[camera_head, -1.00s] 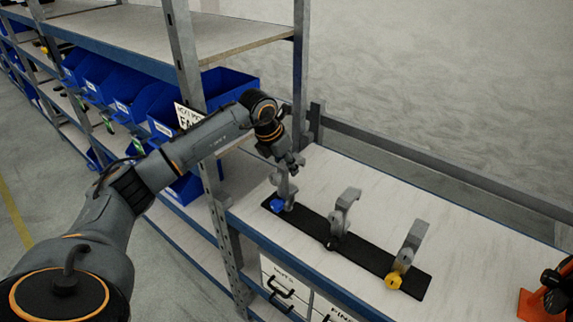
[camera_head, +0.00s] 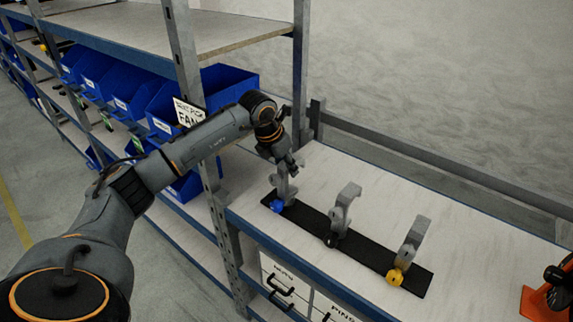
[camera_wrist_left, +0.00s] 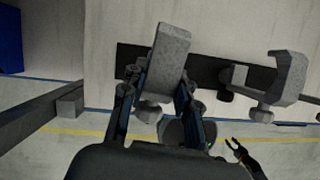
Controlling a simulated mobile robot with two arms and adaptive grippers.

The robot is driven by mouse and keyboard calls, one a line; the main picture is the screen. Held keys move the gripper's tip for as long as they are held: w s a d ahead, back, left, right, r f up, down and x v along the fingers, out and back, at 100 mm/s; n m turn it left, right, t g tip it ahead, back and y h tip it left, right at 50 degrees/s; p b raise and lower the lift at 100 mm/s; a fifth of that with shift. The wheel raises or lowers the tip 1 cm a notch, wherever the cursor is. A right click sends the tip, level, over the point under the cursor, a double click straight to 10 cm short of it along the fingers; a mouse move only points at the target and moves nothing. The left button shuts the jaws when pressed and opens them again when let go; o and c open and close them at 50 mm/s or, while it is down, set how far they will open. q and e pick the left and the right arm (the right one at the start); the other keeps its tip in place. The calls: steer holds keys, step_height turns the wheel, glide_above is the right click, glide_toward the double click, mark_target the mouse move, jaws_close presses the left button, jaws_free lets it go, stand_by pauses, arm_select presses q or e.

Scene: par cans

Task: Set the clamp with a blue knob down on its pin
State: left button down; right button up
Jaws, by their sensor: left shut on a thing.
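The clamp with a blue knob (camera_head: 277,206) is at the left end of the black strip (camera_head: 349,248) on the bench. My left gripper (camera_head: 287,168) is shut on this grey clamp from above, and the clamp stands about upright. In the left wrist view, the clamp (camera_wrist_left: 166,58) sits between the two fingers of my left gripper (camera_wrist_left: 160,95), over the strip. The pin is hidden, so I cannot tell whether the clamp rests on it.
A clamp with a black knob (camera_head: 343,207) and a clamp with a yellow knob (camera_head: 413,243) stand further right on the strip. A shelf post (camera_head: 190,60) and blue bins (camera_head: 229,85) are close on the left. An orange object (camera_head: 540,302) is at the right edge. The bench behind the strip is clear.

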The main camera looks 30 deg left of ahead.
arm_select(q)
steer(key=shift+f, duration=0.4)
steer(key=shift+c, duration=1.6)
jaws_free()
steer(key=shift+s+r, duration=0.2)
steer(key=shift+r, duration=0.35)
steer(key=p+v, duration=0.5)
steer(key=v, duration=0.5)
steer(key=shift+f, duration=0.1)
stand_by(0.5)
